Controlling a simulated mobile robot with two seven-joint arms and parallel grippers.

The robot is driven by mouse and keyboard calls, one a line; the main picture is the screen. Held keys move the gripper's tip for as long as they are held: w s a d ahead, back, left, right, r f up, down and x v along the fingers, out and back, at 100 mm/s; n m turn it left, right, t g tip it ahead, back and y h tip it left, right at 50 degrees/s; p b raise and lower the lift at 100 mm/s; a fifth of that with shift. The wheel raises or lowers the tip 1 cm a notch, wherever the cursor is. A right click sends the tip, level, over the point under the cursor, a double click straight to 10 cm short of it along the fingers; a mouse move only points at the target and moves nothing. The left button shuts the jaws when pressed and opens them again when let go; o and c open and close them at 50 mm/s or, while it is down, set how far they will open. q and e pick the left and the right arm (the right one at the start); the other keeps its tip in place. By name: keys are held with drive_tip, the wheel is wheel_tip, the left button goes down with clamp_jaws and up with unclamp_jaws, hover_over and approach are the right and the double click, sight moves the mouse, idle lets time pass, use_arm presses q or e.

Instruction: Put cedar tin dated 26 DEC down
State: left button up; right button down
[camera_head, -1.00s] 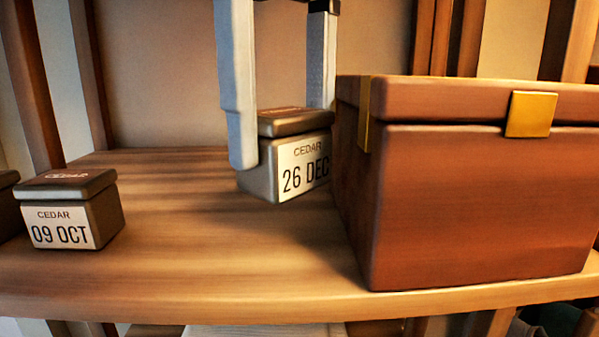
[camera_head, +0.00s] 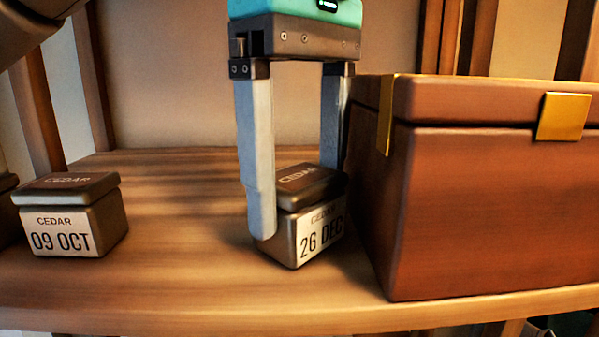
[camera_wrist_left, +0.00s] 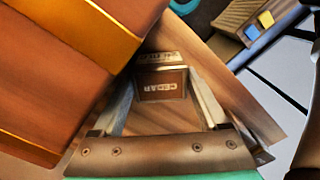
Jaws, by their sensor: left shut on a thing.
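The cedar tin dated 26 DEC (camera_head: 318,240) is a small grey-brown box with a dark lid and a white label. It is in my left gripper (camera_head: 299,205), which points down with one finger on each side of it. The tin is turned at an angle, close to the left of the red-brown chest. I cannot tell whether its base touches the shelf. In the left wrist view the tin's lid (camera_wrist_left: 161,84) sits between the fingers. My right gripper is not in view.
A second cedar tin, dated 09 OCT (camera_head: 72,215), stands at the left, with another dark tin cut off beside it. The large red-brown chest (camera_head: 480,215) with gold fittings fills the right. The wooden shelf (camera_head: 185,235) is clear between them.

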sight(298, 173)
use_arm(q)
drive_tip(key=shift+f, duration=0.25)
drive_tip(key=o, duration=1.3)
drive_tip(key=shift+w+a, duration=0.15)
drive_tip(key=shift+w, duration=0.2)
drive_tip(key=shift+s, duration=0.2)
drive_tip(key=shift+w+r, duration=0.2)
drive_tip(key=shift+r, duration=0.5)
drive_tip(key=shift+s+r, duration=0.1)
drive_tip(key=shift+r, duration=3.15)
